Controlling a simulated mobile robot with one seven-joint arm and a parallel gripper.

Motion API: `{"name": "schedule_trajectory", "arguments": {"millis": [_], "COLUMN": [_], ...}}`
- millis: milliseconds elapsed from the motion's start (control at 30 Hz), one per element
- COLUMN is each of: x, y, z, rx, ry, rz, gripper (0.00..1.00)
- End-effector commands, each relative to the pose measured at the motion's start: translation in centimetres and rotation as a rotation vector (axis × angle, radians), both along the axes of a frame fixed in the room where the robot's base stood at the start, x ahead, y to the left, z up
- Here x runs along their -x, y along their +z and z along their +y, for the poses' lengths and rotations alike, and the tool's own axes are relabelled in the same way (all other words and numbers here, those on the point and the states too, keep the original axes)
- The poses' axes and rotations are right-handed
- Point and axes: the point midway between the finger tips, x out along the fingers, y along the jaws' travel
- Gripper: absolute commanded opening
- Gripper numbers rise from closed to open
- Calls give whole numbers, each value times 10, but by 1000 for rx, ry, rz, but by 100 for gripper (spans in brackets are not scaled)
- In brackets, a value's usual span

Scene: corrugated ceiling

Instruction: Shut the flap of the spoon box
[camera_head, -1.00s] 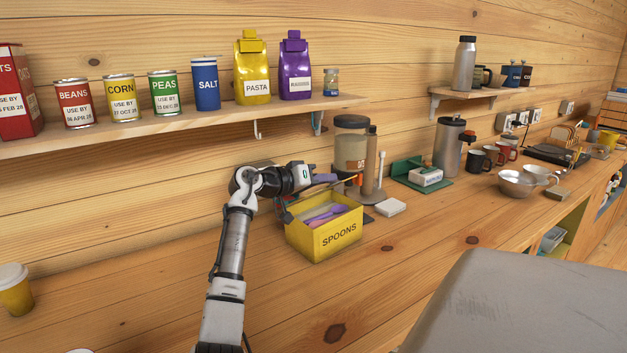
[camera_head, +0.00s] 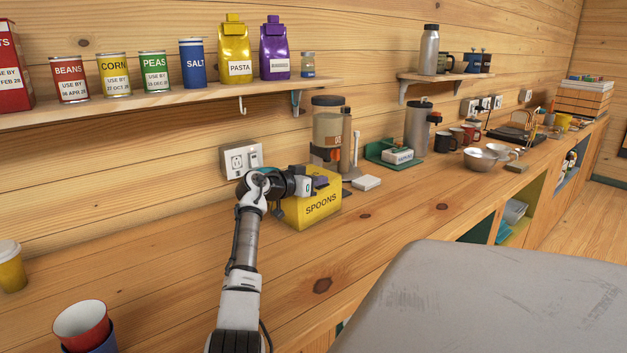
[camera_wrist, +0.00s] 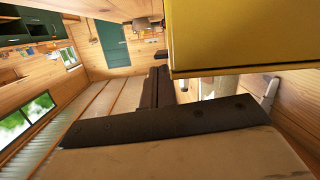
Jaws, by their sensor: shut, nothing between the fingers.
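The yellow spoon box (camera_head: 312,208) stands on the wooden counter, its SPOONS label facing front. Its yellow top (camera_head: 322,171) shows behind my gripper, and no spoons are visible inside. The flap looks down over the box, but my gripper hides part of it, so I cannot tell whether it lies fully flat. My gripper (camera_head: 320,184) is shut and empty at the box's upper edge. In the wrist view, my dark fingers (camera_wrist: 158,86) are together beside a large yellow panel of the box (camera_wrist: 245,35); contact is unclear.
A clear-walled dispenser (camera_head: 327,130) and a white block (camera_head: 367,182) stand behind and right of the box. A wall socket (camera_head: 241,160) is behind my arm. Stacked cups (camera_head: 82,325) are at the front left.

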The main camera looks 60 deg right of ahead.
Motion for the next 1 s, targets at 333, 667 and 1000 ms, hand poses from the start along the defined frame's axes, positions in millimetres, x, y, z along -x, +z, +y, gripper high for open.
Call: {"name": "schedule_trajectory", "arguments": {"millis": [333,667,1000], "x": [2,2,5], "y": [-9,-9,24], "z": [-4,-4,1], "rx": [0,-1,3], "ry": [-2,-2,1], "rz": [2,2,0], "gripper": [0,0,0]}}
